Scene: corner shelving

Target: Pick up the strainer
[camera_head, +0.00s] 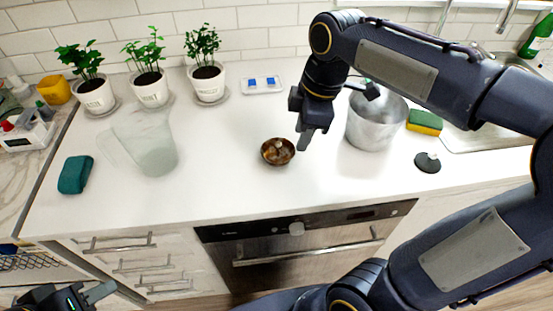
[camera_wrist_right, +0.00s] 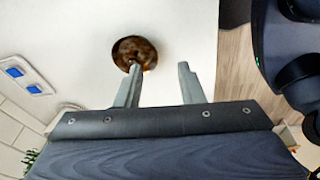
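A small round brown metal bowl (camera_head: 278,152), which looks like the strainer, sits on the white counter near its front edge, with a small light knob or highlight inside. It also shows in the right wrist view (camera_wrist_right: 133,48). My right gripper (camera_head: 304,140) is above the counter just right of the strainer in the head view. In the right wrist view my right gripper (camera_wrist_right: 158,66) has its fingers apart with nothing between them; the left finger overlaps the strainer's lower edge. Whether it touches is unclear. My left gripper (camera_head: 98,293) is low at the bottom left, partly cut off.
A large metal pot (camera_head: 375,120) stands right of my right gripper, near a black disc with a knob (camera_head: 428,162) and a yellow-green sponge (camera_head: 425,122). A clear pitcher (camera_head: 150,145) and several potted plants stand left.

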